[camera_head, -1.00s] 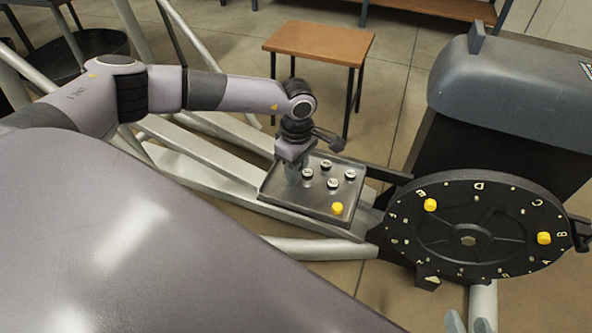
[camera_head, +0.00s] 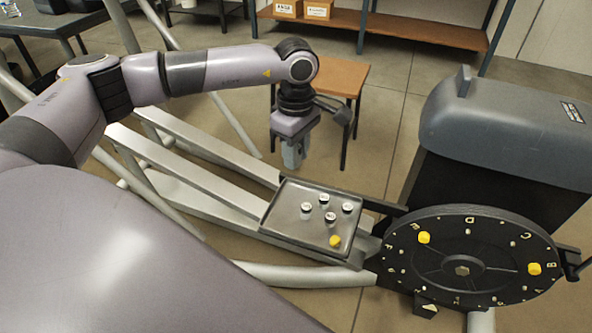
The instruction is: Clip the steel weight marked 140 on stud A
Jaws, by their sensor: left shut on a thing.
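My left gripper (camera_head: 293,157) is shut and raised above the back left edge of the metal tray (camera_head: 283,232). It holds a small piece, most likely a steel weight, which its fingers mostly hide. Several small steel weights with pale tops, such as this weight (camera_head: 330,217), stand upright in the tray. Their marks are too small to read. The black lettered wheel (camera_head: 433,285) is at the right, with small studs around its rim. Two yellow weights (camera_head: 424,238) (camera_head: 534,268) sit on it, one upper left, one at the right. I cannot make out stud A for certain.
A yellow weight (camera_head: 335,241) stands at the tray's front. A dark grey housing (camera_head: 505,130) rises behind the wheel. A small wooden stool (camera_head: 345,78) stands behind my left gripper. Pale frame bars (camera_head: 195,185) run left of the tray.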

